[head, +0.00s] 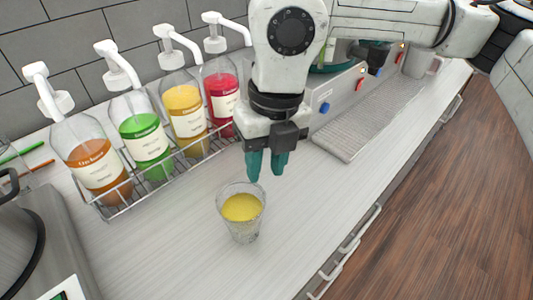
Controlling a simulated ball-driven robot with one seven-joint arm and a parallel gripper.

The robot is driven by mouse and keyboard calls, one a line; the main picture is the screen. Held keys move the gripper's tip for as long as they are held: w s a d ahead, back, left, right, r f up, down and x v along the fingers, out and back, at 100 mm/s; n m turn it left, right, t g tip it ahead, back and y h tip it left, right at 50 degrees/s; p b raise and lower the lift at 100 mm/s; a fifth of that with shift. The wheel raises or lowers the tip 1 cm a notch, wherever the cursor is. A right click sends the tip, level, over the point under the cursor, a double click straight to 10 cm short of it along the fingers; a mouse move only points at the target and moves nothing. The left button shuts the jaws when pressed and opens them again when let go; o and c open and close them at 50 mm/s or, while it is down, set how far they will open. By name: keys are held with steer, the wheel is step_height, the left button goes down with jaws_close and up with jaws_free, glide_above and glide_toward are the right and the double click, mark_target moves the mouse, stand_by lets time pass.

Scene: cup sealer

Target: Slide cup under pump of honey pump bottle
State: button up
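A clear cup (240,212) with yellow liquid stands upright on the counter, in front of the rack of bottles. Four pump bottles stand in a row: one brown-orange (92,158), one green (142,136), one yellow-amber (186,112) and one red (221,94). Their labels are too small to read, so I cannot tell for sure which is honey. My gripper (266,178) points down with teal fingers, just behind and right of the cup's rim. The fingers hold nothing that I can see. Their spacing is unclear from this angle.
A wire rack (165,177) holds the bottles, its low front rail facing the cup. A grey appliance (38,245) stands at the lower left. A metal drip tray (368,118) and a machine with coloured buttons are at the right. The counter around the cup is clear.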

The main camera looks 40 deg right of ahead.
mark_target(261, 200)
steer(key=f, duration=0.3)
steer(key=f+p, duration=0.1)
steer(key=f, duration=0.2)
steer(key=a+f, duration=0.1)
steer(key=f, duration=0.2)
steer(key=shift+w+f, duration=0.15)
steer(key=shift+f, duration=0.1)
jaws_close()
